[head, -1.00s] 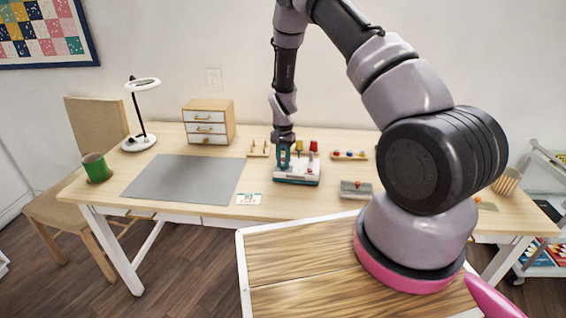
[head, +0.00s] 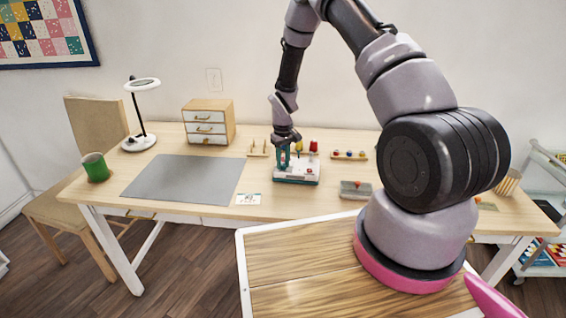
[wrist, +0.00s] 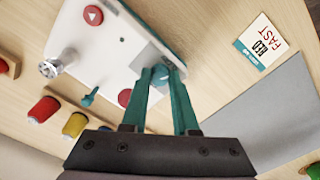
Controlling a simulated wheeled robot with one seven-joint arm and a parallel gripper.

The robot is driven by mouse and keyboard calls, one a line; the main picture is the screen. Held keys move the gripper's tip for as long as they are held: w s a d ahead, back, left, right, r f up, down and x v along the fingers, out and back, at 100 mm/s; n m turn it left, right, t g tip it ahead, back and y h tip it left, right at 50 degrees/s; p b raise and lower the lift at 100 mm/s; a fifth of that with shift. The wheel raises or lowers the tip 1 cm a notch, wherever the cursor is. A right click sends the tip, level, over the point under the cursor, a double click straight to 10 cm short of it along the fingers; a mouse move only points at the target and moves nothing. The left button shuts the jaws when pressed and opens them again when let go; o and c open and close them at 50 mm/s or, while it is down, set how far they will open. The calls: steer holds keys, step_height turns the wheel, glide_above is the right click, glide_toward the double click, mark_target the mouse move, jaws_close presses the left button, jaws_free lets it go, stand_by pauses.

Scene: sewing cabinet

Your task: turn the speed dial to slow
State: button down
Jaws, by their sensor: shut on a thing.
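A white sewing machine (head: 297,173) with a teal base stands on the table; its top panel (wrist: 110,50) fills the upper left of the wrist view. My gripper (wrist: 160,76) points down at the panel, its teal fingers shut on a small teal knob (wrist: 160,72), which looks like the speed dial. The fingers hide most of the knob, and its pointer and markings cannot be read.
Thread spools (wrist: 43,109) stand close behind the machine. A grey mat (head: 180,180) lies left, a small drawer chest (head: 208,122) behind it.

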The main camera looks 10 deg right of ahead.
mark_target(283, 165)
steer(key=n, duration=0.5)
stand_by(0.6)
steer(key=c, duration=0.7)
jaws_free()
step_height(283, 165, up, 11)
steer(key=shift+f, duration=0.1)
